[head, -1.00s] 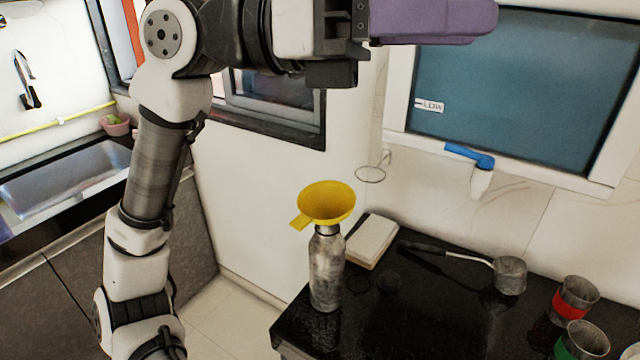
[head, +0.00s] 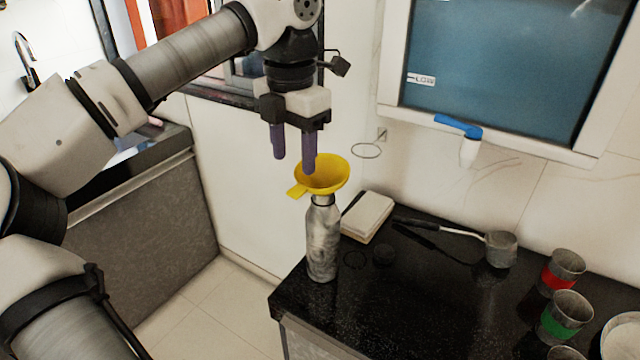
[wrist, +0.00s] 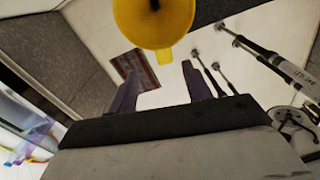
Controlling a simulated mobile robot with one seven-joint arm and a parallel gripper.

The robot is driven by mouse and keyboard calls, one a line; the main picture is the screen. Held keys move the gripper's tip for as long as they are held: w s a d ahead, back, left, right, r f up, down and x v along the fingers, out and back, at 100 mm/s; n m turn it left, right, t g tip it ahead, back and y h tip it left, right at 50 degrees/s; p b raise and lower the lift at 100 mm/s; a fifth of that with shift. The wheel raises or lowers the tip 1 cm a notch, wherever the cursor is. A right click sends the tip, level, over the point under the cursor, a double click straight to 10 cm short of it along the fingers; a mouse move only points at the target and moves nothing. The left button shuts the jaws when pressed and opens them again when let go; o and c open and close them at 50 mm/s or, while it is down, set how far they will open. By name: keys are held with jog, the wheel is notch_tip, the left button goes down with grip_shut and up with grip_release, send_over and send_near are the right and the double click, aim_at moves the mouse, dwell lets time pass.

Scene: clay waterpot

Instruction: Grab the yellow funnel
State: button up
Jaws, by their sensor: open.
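The yellow funnel (head: 328,176) sits in the mouth of a grey metal bottle (head: 323,240) near the left edge of the black counter. Its tab points left and toward the camera in the head view. In the wrist view the funnel (wrist: 153,20) shows at the top, beyond the fingertips, with its tab at lower right. My gripper (head: 294,163) points down with purple fingers, open and empty. In the head view one finger overlaps the funnel's rim; I cannot tell whether they touch. In the wrist view the two fingers (wrist: 158,72) are spread, with the funnel not between them.
The black counter (head: 420,310) holds a white block (head: 367,216) behind the bottle, a long-handled ladle (head: 500,248), a red-banded cup (head: 562,272) and a green-banded cup (head: 566,316). The counter's left edge drops to the floor.

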aim_at(297, 190)
notch_tip(297, 190, down, 4)
jog(key=shift+f, duration=0.1)
jog(key=shift+s+d+f+p, duration=0.15)
jog(key=shift+f+p, duration=0.4)
jog(key=shift+f, duration=0.9)
jog(key=shift+s+f+p, duration=0.1)
jog(key=shift+f+p, duration=0.4)
jog(key=shift+f, duration=0.9)
jog(key=c, duration=1)
jog(key=shift+c, duration=0.3)
jog(key=shift+r, duration=0.1)
